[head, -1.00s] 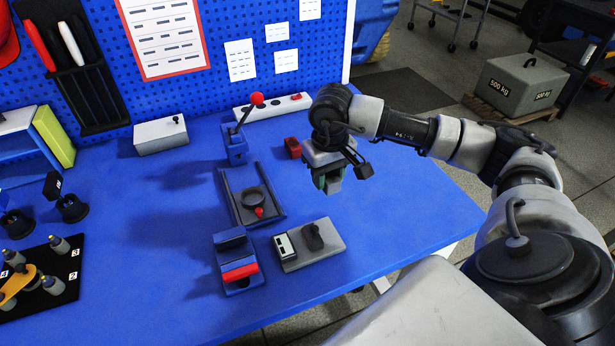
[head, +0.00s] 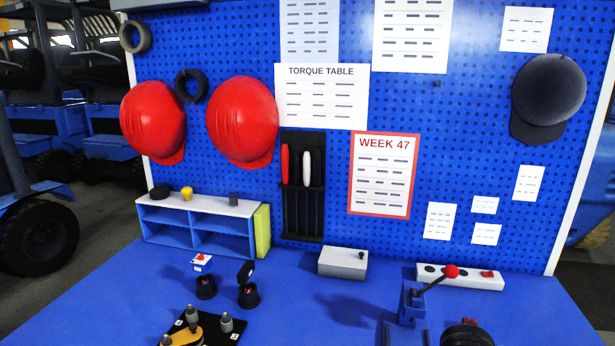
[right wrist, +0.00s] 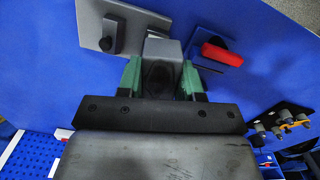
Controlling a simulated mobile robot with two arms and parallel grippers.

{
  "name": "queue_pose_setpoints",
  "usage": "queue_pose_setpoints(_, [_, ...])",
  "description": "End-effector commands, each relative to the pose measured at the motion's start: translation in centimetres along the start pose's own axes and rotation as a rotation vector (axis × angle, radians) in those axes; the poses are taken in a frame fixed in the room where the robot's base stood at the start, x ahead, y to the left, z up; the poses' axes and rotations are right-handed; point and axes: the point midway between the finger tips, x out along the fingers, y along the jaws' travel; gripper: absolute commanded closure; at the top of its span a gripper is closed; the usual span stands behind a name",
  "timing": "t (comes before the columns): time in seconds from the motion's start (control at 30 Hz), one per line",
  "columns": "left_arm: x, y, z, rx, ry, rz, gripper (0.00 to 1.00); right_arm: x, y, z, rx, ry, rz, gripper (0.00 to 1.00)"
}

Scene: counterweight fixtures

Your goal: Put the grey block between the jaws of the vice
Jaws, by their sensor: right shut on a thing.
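In the right wrist view, my right gripper (right wrist: 160,78) is shut on the grey block (right wrist: 162,50), which sits between the green finger pads. A blue-grey fixture with a red bar, which looks like the vice (right wrist: 221,53), is to the right of the block in that view. The block is apart from it in the picture; the height between them is hard to tell. The gap between the vice's jaws does not show clearly. The vice and the right gripper's fingers are outside the head view. My left gripper is in neither view.
A grey plate with a dark knob (right wrist: 108,32) lies left of the block in the right wrist view. The head view shows a lever fixture with a red knob (head: 452,271), a grey box (head: 343,263), a low shelf (head: 200,225) and a pegboard (head: 460,130).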

Motion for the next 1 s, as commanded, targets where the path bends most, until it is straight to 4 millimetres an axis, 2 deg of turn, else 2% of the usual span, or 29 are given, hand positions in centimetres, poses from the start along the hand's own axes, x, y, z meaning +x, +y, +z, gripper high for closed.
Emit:
queue_pose_setpoints(0.17, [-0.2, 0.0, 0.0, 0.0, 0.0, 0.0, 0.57, -0.2, -1.0, 0.3, -0.011, 0.008, 0.001, 0.9])
queue_pose_setpoints(0.47, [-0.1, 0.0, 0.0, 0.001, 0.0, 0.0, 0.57, -0.1, -0.9, 0.3, -0.009, 0.006, 0.0, 0.9])
queue_pose_setpoints(0.57, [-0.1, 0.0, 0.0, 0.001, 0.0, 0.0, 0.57, 0.1, -0.1, 0.0, 0.002, 0.001, 0.003, 0.9])
queue_pose_setpoints(0.67, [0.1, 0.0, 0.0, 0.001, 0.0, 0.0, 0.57, 0.4, 2.3, -1.0, 0.037, -0.012, 0.008, 0.9])
queue_pose_setpoints(0.83, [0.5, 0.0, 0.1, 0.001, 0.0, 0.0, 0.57, 0.5, 9.4, -3.1, 0.119, -0.028, 0.01, 0.9])
queue_pose_setpoints(1.0, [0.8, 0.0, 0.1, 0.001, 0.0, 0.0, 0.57, -0.3, 16.0, -4.2, 0.188, -0.015, 0.004, 0.9])
